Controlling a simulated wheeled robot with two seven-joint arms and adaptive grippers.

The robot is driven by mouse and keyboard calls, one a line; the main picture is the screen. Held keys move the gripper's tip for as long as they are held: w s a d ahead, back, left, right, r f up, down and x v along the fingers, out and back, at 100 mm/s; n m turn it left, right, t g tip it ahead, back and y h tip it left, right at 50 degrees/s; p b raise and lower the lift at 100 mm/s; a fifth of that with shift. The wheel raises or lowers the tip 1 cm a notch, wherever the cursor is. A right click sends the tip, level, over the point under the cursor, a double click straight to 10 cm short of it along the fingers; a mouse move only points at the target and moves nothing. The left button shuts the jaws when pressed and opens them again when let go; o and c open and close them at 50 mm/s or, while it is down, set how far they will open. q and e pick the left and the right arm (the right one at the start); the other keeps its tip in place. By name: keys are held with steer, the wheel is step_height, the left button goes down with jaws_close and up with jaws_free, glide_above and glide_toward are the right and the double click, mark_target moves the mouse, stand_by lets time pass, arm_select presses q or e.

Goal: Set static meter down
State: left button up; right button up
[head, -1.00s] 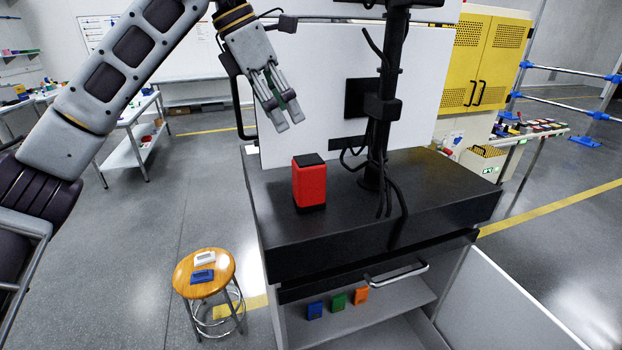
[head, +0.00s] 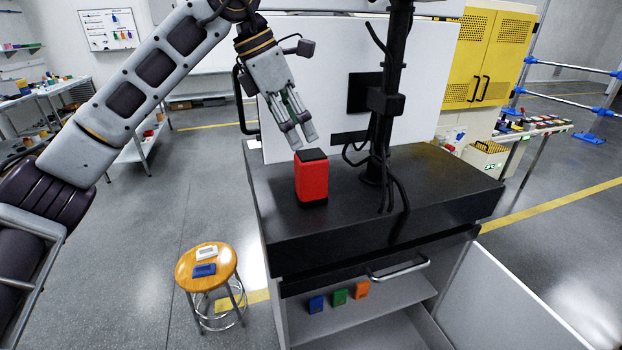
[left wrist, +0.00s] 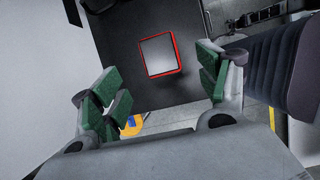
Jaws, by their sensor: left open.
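A red upright box with a black top and black base, seemingly the static meter (head: 312,182), stands on the black top of the cart (head: 430,195). My left gripper (head: 303,138) is just above it in the head view, fingers pointing down, open with nothing between them. In the left wrist view the meter's top (left wrist: 158,55) shows as a grey square with a red rim, beyond the open green-padded fingers (left wrist: 163,88) and apart from them. My right gripper is not in view.
A black post (head: 383,110) with hanging cables rises right of the meter, with a white panel (head: 325,85) behind. A wooden stool (head: 190,272) holds a white and a blue item. Blue, green and orange items sit on the cart's lower shelf (head: 385,300). The cart top's right side is clear.

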mark_target(308, 155)
arm_select(q)
steer(key=shift+x, duration=1.8)
steer(key=shift+d+f, duration=0.15)
steer(key=shift+f, duration=0.25)
steer(key=p+x, duration=0.1)
steer(key=x, duration=0.2)
steer(key=shift+f, duration=0.2)
steer(key=shift+d+f, duration=0.15)
steer(key=shift+f, duration=0.1)
steer(key=shift+w+f, duration=0.1)
steer(key=shift+f, duration=0.05)
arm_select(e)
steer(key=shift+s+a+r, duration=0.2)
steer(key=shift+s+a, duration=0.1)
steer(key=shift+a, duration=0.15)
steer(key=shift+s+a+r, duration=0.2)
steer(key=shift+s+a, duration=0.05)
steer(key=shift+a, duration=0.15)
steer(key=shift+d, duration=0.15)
